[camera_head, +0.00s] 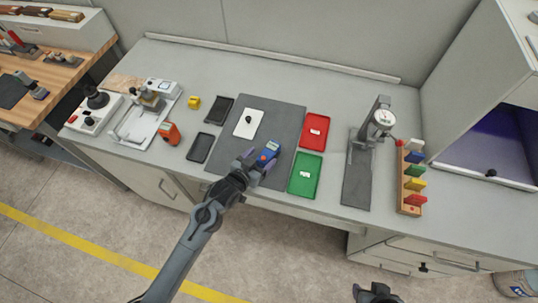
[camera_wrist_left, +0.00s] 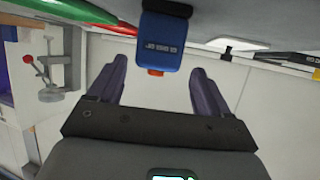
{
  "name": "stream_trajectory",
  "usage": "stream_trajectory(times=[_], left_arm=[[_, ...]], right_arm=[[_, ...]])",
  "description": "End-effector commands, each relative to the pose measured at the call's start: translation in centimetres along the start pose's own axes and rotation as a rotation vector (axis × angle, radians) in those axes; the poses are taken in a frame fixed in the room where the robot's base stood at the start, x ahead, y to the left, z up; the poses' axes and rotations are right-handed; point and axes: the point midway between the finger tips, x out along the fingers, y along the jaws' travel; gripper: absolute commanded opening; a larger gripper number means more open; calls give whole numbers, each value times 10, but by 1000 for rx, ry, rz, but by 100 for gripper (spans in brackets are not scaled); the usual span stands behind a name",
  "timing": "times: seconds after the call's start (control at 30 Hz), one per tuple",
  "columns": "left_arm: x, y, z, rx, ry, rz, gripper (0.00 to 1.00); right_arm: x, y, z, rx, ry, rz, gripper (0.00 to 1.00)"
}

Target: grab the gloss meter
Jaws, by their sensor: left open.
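The gloss meter (camera_head: 269,151) is a small blue block with a pale screen and a dark lower part. It is on the dark grey mat (camera_head: 276,115), near the mat's front right. It also shows in the left wrist view (camera_wrist_left: 164,45), with white lettering and an orange bit at its end. My left gripper (camera_head: 259,161) is open at the meter's near end. In the wrist view the fingers lie to either side of that end, with visible gaps. My right gripper (camera_head: 376,294) is at the bottom edge, away from the bench; its jaws are unclear.
A red tray (camera_head: 316,121) and a green tray (camera_head: 299,187) lie right of the mat. A white card (camera_head: 248,113) lies on it. A dial gauge stand (camera_head: 360,180) and a rack of coloured pieces (camera_head: 404,204) stand further right. An orange handheld device (camera_head: 169,133) stands left.

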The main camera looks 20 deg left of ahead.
Motion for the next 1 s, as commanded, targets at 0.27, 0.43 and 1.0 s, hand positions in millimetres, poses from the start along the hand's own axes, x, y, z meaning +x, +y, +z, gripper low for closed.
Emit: stream_trajectory(times=[0.27, 0.43, 1.0], left_arm=[[24, 3, 1, -1, 0, 0, 79], [44, 4, 2, -1, -1, -1, 79], [53, 4, 2, 0, -1, 0, 51]], right_arm=[[0, 3, 2, -10, -5, 9, 43], [1, 3, 2, -10, -5, 9, 43], [1, 0, 2, 0, -5, 1, 43]])
